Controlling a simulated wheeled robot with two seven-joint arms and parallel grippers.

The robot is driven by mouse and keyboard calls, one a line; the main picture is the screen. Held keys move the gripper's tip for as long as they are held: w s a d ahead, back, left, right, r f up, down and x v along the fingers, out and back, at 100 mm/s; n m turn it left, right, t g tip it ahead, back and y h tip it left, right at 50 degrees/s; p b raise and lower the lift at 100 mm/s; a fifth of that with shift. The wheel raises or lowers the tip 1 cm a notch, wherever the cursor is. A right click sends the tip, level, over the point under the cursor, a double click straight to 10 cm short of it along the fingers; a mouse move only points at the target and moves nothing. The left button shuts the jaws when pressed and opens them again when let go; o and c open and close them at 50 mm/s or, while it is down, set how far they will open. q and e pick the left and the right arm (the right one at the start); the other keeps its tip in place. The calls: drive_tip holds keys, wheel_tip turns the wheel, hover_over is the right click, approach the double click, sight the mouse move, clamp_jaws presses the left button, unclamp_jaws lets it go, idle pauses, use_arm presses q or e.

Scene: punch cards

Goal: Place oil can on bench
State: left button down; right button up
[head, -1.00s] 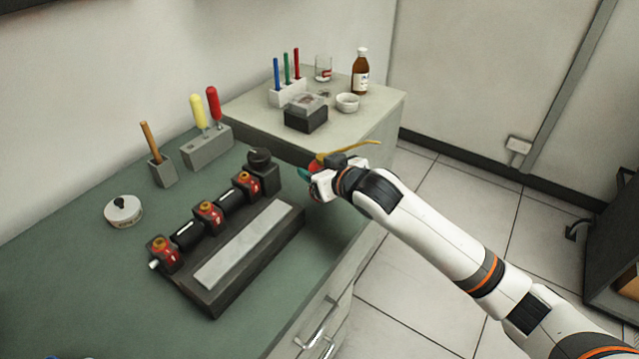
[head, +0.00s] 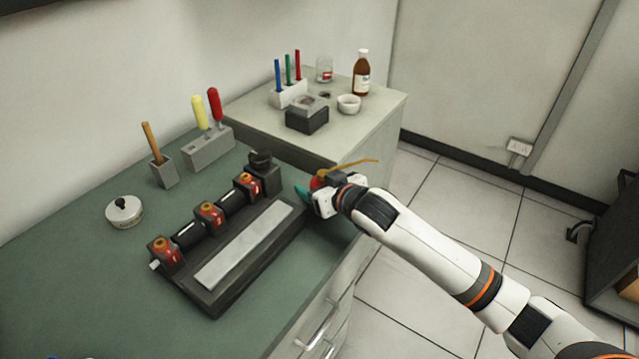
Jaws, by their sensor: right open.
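The oil can shows as a red part (head: 318,182) with a thin yellow spout (head: 352,166) pointing right. Most of its body is hidden behind my right gripper (head: 316,197). My right gripper is open and right at the can, over the far right end of the green-topped bench (head: 75,270). I cannot tell whether its fingers touch the can, or whether the can's base rests on the bench top. A small teal part (head: 302,192) shows at the gripper's left side. My left gripper is not in view.
A dark fixture (head: 213,306) with red-and-black parts lies left of my gripper. A grey side cabinet (head: 385,115) holds a brown bottle (head: 361,78), a white bowl (head: 348,104) and a dark box (head: 306,117).

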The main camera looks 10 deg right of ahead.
drive_tip(key=shift+r, duration=0.1)
drive_tip(key=shift+s, duration=0.15)
drive_tip(key=v, duration=1.1)
drive_tip(key=shift+s+d, duration=0.2)
drive_tip(key=shift+s, duration=0.1)
drive_tip(key=shift+r, duration=0.15)
